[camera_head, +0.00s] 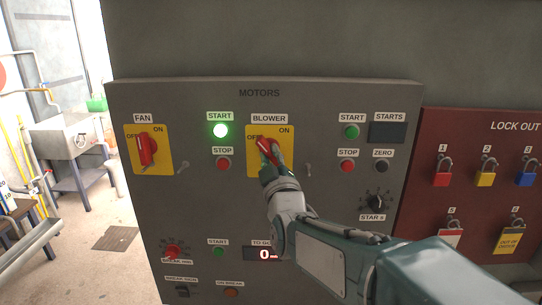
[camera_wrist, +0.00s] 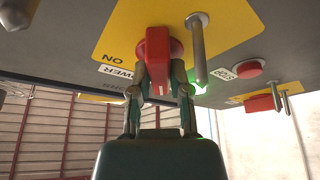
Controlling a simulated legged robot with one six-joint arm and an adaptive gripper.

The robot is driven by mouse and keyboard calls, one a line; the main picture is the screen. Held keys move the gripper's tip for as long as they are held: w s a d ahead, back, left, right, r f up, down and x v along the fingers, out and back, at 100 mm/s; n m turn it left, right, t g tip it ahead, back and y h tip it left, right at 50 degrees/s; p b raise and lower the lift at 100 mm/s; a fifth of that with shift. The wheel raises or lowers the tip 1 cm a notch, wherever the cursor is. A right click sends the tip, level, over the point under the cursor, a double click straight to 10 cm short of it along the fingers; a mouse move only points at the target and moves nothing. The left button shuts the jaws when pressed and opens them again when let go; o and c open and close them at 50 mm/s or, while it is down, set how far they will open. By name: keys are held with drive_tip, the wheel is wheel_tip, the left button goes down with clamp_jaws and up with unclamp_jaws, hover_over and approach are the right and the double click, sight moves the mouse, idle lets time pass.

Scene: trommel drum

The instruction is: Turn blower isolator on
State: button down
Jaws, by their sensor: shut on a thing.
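The blower isolator is a red rotary handle (camera_head: 262,142) on a yellow plate (camera_head: 287,165) marked OFF at upper left and ON at upper right, under the BLOWER label (camera_head: 269,118). The handle's visible top leans toward the OFF side; my fingers cover its lower part. My gripper (camera_head: 268,154) is at the handle. In the wrist view, my gripper (camera_wrist: 158,72) has one finger on each side of the red handle (camera_wrist: 157,50) and is shut on it. The yellow plate (camera_wrist: 120,40) with ON lettering also shows there.
The fan isolator (camera_head: 147,150) is to the left. Between them are a lit green start button (camera_head: 220,131) and a red stop button (camera_head: 223,165). A metal lever (camera_head: 308,170) sits close right of the blower plate. A red lockout board (camera_head: 470,205) with padlocks is at right.

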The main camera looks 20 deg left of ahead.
drive_tip(key=m, duration=0.1)
drive_tip(key=m+t+h, duration=0.1)
drive_tip(key=m, duration=0.3)
drive_tip(key=shift+a+f+t+h, duration=0.25)
drive_tip(key=shift+f+t+h, duration=0.05)
drive_tip(key=shift+f+h, duration=0.1)
drive_tip(key=shift+m+t+h, duration=0.35)
drive_tip(key=shift+m+h, duration=0.35)
drive_tip(key=shift+m, duration=0.75)
drive_tip(key=shift+m+t+h, duration=0.35)
drive_tip(key=shift+m+h, duration=0.35)
drive_tip(key=shift+m, duration=1.05)
drive_tip(key=c, duration=0.7)
unclamp_jaws()
drive_tip(key=shift+o, duration=0.6)
drive_tip(key=shift+a, duration=0.1)
drive_tip(key=shift+r, duration=0.15)
drive_tip(key=shift+s, duration=0.1)
